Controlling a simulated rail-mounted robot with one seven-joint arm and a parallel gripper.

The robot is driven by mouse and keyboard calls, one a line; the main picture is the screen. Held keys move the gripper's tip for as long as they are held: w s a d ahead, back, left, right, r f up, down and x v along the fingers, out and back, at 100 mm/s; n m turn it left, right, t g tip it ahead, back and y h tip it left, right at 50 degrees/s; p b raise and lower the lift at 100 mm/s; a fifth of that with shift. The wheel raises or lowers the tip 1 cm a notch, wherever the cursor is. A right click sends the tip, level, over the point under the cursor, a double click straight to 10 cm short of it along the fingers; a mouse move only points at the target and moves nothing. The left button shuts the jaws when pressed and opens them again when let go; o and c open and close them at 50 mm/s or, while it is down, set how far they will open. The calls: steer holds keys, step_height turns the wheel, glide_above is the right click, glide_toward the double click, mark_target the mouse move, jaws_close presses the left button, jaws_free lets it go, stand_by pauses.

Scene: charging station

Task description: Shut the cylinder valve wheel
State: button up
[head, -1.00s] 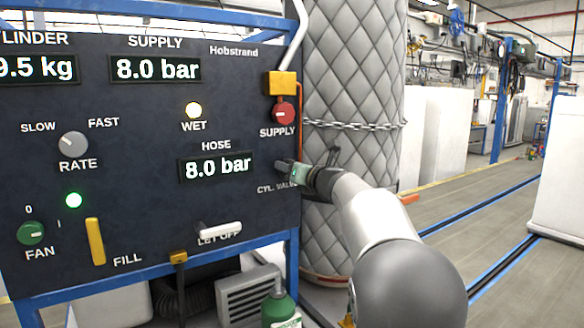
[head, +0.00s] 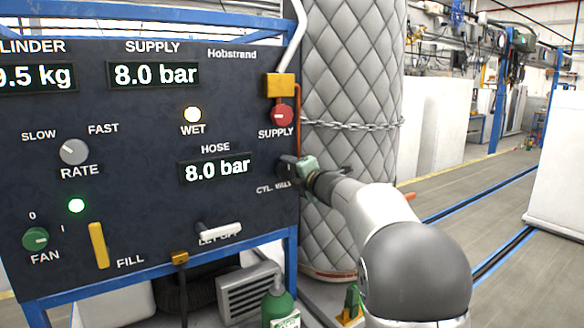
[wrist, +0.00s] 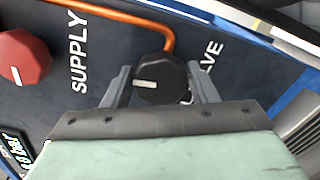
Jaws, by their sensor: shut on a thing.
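The cylinder valve wheel is a black faceted knob (wrist: 158,80) with a pale bar mark, on the dark panel beside partly covered lettering. In the wrist view my gripper (wrist: 162,88) has one finger on each side of the wheel and is shut on it. In the head view my gripper (head: 292,168) reaches the panel's right edge at the "CYL. VALVE" label, and the wheel is mostly hidden behind it. The hose display (head: 217,170) reads 8.0 bar, and so does the supply display (head: 153,75).
A red supply knob (head: 282,116) sits above the gripper, with an orange pipe (wrist: 125,20) running to the valve wheel. A white let-off lever (head: 218,229) is below left. A quilted grey column (head: 350,90) with a chain stands close behind the arm.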

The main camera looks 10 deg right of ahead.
steer(key=shift+f+m, duration=0.1)
steer(key=shift+m, duration=0.5)
steer(key=o, duration=1)
steer(key=shift+s, duration=0.1)
steer(key=b+v, duration=0.3)
steer(key=v, duration=1.4)
steer(key=shift+s+b, duration=0.15)
steer(key=shift+b, duration=0.25)
steer(key=shift+d+f+m, duration=0.1)
steer(key=shift+m, duration=0.3)
